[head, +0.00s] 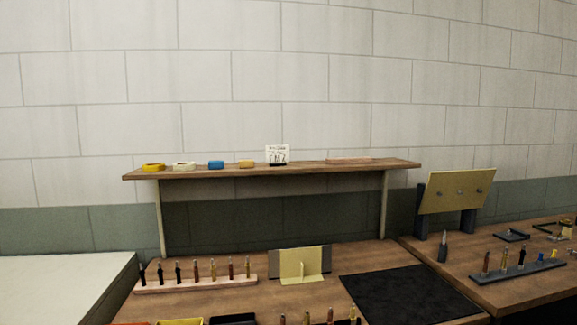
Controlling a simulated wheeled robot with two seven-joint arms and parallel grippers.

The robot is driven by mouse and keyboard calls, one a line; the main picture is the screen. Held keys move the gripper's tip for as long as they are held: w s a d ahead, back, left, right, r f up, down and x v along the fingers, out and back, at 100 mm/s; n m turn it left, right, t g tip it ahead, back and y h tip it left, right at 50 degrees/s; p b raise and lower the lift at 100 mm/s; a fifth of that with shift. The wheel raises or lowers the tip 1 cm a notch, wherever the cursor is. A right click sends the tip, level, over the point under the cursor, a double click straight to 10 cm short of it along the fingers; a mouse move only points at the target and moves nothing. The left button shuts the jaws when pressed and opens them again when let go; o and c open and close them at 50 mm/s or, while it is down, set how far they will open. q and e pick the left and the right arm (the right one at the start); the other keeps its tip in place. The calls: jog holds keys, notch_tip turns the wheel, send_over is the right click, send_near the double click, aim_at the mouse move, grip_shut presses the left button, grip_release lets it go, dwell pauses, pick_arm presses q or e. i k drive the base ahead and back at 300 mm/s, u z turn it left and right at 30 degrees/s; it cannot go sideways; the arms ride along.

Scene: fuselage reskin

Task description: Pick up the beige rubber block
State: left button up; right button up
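Neither of my grippers is in view. A small tan-yellow block (246,163) lies on the raised wooden shelf, between a blue block (216,165) and a white card. A small beige piece (566,231) shows near the right edge of the picture, on the right-hand bench among dark items. Both are too small for me to tell which is the beige rubber block. Nothing covers the tan-yellow block; the beige piece is hard to make out.
The shelf (400,163) also holds yellow (153,167) and whitish (184,166) rings, the card (278,155) and a flat pinkish slab (349,160). Below are a tool rack (195,284), a yellow panel stand (303,264) and an empty black mat (405,292). A tilted panel (457,191) stands right.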

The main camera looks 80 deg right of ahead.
aim_at(246, 163)
jog(key=k, duration=0.5)
jog(key=z, duration=0.7)
